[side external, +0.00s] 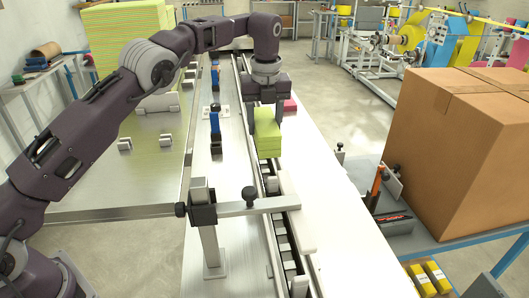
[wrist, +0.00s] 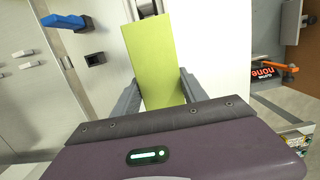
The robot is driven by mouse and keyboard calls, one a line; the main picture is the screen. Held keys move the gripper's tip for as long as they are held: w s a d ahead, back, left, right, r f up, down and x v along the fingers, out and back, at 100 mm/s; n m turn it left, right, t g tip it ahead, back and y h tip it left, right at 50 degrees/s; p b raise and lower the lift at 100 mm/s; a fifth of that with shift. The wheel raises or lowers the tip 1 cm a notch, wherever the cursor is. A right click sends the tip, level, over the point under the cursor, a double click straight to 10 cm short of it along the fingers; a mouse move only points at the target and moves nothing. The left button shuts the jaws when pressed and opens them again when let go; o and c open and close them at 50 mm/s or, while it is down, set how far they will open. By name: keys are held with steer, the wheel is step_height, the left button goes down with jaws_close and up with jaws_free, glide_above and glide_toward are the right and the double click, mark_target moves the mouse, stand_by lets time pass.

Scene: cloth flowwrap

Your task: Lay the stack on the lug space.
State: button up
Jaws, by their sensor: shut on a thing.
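A lime-green stack of folded cloths (side external: 268,138) is between the fingers of my gripper (side external: 265,110) in the side external view. The stack hangs level at the lugged conveyor channel (side external: 284,215), seemingly over or just beside it; I cannot tell whether it touches. In the wrist view the stack's flat green top (wrist: 155,60) lies between both fingers of my gripper (wrist: 157,92), which are shut on its sides. The lug space under the stack is hidden by it.
A clamp bar with a black knob (side external: 249,198) crosses the conveyor in front of the stack. Blue-and-black posts (side external: 214,115) stand to the left. A large cardboard box (side external: 455,150) stands right.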

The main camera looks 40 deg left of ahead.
step_height(320, 180, down, 6)
steer(key=shift+r, duration=0.1)
steer(key=o, duration=1.5)
steer(key=r, duration=0.7)
steer(key=shift+s+d+r, duration=0.3)
steer(key=shift+s, duration=0.05)
